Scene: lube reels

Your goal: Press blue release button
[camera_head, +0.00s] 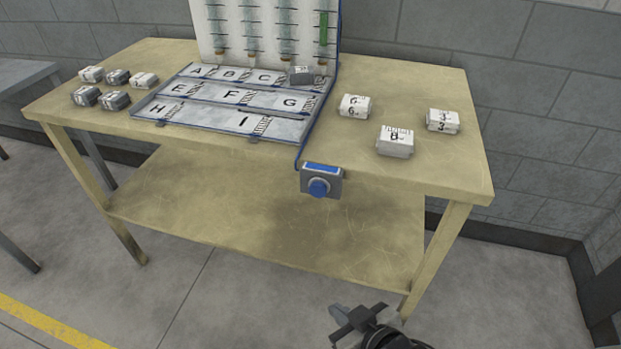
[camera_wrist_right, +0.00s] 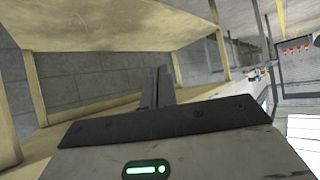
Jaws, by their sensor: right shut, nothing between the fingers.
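The blue release button (camera_head: 319,188) is a round blue knob on a small grey box fixed to the front edge of the table, with a blue cable running up from it. My right gripper (camera_head: 344,316) is low in front of the table, below and a little right of the button, and apart from it. Its fingers are shut and empty; they also show in the right wrist view (camera_wrist_right: 157,88). The button does not show clearly in the right wrist view. My left gripper is not in view.
The wooden table (camera_head: 440,178) has a lower shelf (camera_head: 260,240). On top are a lettered metal tray (camera_head: 200,122), a rack panel (camera_head: 265,30) with tubes, and several small boxes left (camera_head: 143,80) and right (camera_head: 395,140). The floor in front is clear.

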